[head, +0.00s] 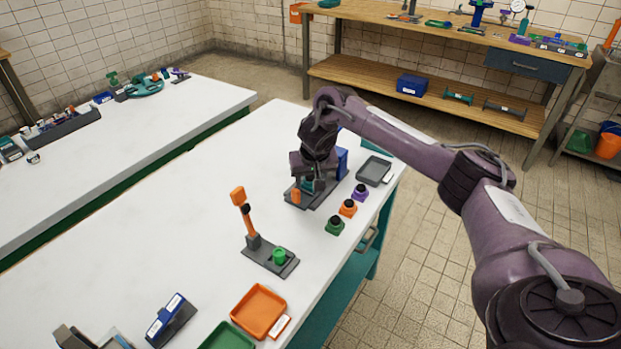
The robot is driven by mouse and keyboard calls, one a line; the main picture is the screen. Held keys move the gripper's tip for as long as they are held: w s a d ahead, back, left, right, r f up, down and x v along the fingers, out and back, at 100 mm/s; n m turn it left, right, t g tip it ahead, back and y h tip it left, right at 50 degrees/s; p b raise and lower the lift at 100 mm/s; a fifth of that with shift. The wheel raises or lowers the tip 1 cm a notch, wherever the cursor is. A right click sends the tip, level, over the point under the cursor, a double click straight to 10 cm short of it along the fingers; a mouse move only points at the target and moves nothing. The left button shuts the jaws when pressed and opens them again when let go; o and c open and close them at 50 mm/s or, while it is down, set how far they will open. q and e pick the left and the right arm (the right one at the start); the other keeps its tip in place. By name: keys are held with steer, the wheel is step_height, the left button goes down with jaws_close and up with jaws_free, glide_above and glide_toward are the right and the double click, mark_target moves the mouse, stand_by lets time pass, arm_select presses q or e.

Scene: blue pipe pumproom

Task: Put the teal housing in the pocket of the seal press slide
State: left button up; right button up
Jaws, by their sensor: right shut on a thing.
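My right gripper (309,183) comes in from the right and points down over the dark base (322,196) of a press with a blue body (342,162). It is shut on the teal housing (307,186), of which only a small teal patch shows between the fingers. An orange part (296,196) stands at the left end of the press base, right beside the fingers. The slide's pocket is hidden by the gripper, and I cannot tell if the housing touches it. My left gripper is not in view.
Purple (360,192), orange (348,208) and green (335,226) housings with black tops stand right of the press. A grey tray (374,171) is behind them. An orange-levered fixture (247,222) with a green cup (279,256) stands in front. An orange tray (258,311) is nearer. The table's left middle is clear.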

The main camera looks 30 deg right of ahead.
steer(key=o, duration=1.1)
steer(key=shift+f, duration=0.1)
steer(key=shift+s+r, duration=0.1)
steer(key=shift+r, duration=0.45)
steer(key=p+v, duration=0.6)
steer(key=v, duration=0.5)
steer(key=shift+s+r+p, duration=0.1)
steer(key=shift+s+p, duration=0.1)
steer(key=shift+p, duration=0.1)
